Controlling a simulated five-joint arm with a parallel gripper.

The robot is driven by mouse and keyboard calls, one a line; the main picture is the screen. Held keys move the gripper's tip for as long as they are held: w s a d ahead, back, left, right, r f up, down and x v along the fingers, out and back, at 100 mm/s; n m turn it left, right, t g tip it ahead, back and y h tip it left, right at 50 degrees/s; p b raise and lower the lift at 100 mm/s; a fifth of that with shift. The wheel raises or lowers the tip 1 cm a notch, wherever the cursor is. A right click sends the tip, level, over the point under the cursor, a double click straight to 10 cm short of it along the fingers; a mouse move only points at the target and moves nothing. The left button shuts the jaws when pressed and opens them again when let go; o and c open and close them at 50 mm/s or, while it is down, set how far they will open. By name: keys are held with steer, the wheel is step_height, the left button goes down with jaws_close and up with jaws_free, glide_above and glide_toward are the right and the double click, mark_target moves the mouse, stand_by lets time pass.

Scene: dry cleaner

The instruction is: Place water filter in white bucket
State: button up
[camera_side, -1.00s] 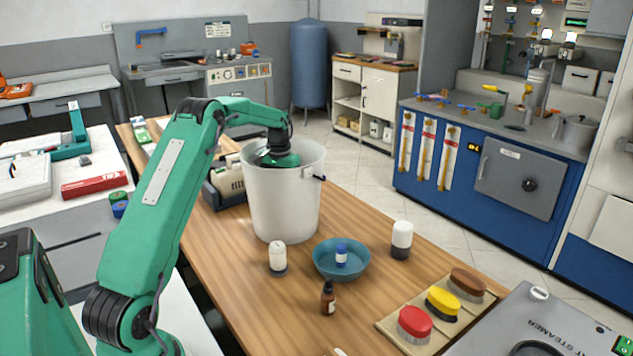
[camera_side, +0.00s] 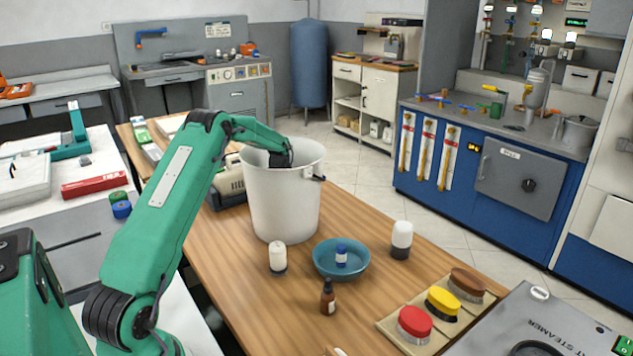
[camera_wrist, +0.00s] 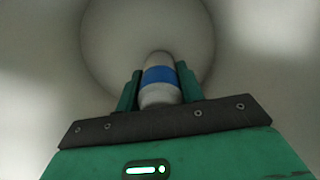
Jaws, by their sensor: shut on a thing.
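The white bucket (camera_side: 284,208) stands upright on the wooden table in the side view. My arm reaches over its rim, and my gripper is down inside it, hidden there by the bucket's wall. In the wrist view, my gripper (camera_wrist: 159,72) is shut on the water filter (camera_wrist: 160,94), a white cylinder with a blue band. The filter is between the two green fingers. The bucket's round floor (camera_wrist: 108,45) shows beyond it. I cannot tell whether the filter touches the floor.
A blue bowl (camera_side: 322,268) with a small blue-and-white bottle stands in front of the bucket. White bottles (camera_side: 278,259) (camera_side: 401,241) and a brown dropper bottle (camera_side: 328,298) stand nearby. Several brushes (camera_side: 442,302) lie at the front right. The table right of the bucket has some free room.

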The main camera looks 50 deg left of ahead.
steer(key=shift+f, duration=0.1)
steer(key=o, duration=1.1)
step_height(320, 180, up, 12)
steer(key=shift+r, duration=0.15)
stand_by(0.6)
